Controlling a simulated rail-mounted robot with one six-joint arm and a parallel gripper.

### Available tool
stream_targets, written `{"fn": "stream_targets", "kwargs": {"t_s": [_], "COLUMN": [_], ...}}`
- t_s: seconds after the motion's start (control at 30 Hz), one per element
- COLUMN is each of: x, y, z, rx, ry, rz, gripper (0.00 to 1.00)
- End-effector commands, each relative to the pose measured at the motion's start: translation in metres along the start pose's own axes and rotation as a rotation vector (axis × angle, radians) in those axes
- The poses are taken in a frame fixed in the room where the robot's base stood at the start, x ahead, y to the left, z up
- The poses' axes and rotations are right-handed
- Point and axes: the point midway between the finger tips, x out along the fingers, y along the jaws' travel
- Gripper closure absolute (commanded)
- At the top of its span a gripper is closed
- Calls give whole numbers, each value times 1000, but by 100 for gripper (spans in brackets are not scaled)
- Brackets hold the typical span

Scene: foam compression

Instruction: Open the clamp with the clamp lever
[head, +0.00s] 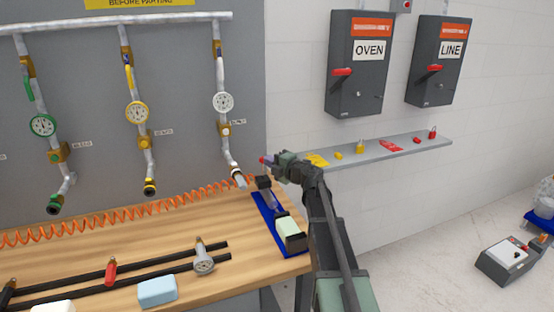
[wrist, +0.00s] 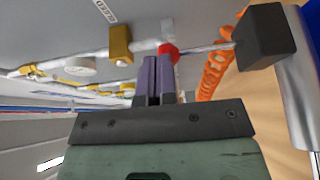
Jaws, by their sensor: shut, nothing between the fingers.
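The clamp stands on a blue base plate (head: 262,222) at the bench's right end. It has a dark block (head: 263,182) with a silver cylinder (head: 269,198), and a pale foam block (head: 289,226) sits at its near end. The dark block (wrist: 263,38) and cylinder (wrist: 297,90) also show at the right in the wrist view. My gripper (head: 272,161) is shut and empty above the dark block. A red tip (wrist: 168,50), perhaps the lever's end, shows just beyond my fingers (wrist: 155,80); I cannot tell whether they touch.
Pipes with gauges (head: 137,112) hang behind the bench, and an orange coiled hose (head: 110,212) runs along its back. A shelf (head: 400,147) with padlocks is at the right. Black rails (head: 150,272) and a light blue block (head: 157,291) lie in front.

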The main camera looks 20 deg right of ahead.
Motion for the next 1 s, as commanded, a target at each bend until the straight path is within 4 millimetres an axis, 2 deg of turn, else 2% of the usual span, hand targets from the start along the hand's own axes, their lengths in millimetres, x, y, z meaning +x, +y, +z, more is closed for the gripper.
{"fn": "stream_targets", "kwargs": {"t_s": [0.1,0.37,0.47,0.63,0.8,1.0], "x": [10,7,0,-26,-66,-102], "y": [3,2,7,23,40,53], "z": [5,4,1,-6,-4,-1], "rx": [0,-1,-1,-1,-1,-1], "ry": [0,0,2,6,5,7], "rz": [1,2,2,1,1,1], "gripper": [100,100,100,100,100,100]}}
